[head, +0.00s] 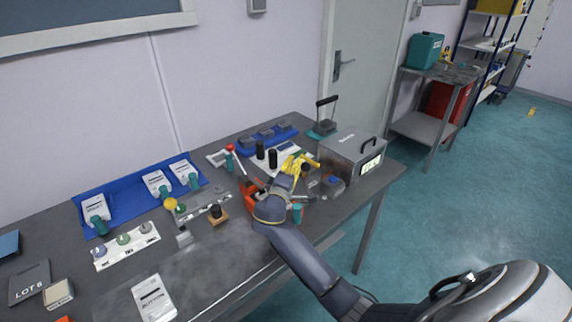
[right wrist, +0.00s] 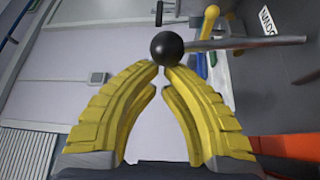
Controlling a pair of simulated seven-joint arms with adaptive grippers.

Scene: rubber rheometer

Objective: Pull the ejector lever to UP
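In the right wrist view a black ball knob (right wrist: 167,47) sits at the end of a grey rod (right wrist: 245,43) that runs to the right. I take this to be the ejector lever. My right gripper (right wrist: 161,74) has its yellow fingertips brought together just below the knob in the picture. The knob shows beyond the tips, not deep between the fingers; I cannot tell whether they touch it. A small label (right wrist: 268,22), apparently DOWN upside down, is near the rod. In the head view my right gripper (head: 302,162) is over the bench, left of the grey metal box. My left gripper is not in view.
The grey box (head: 342,150) with a lit display stands close to the right of my right gripper. An orange device (head: 249,194) and black cylinders (head: 272,158) stand to its left. A blue mat (head: 130,203) with several white packets lies farther left.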

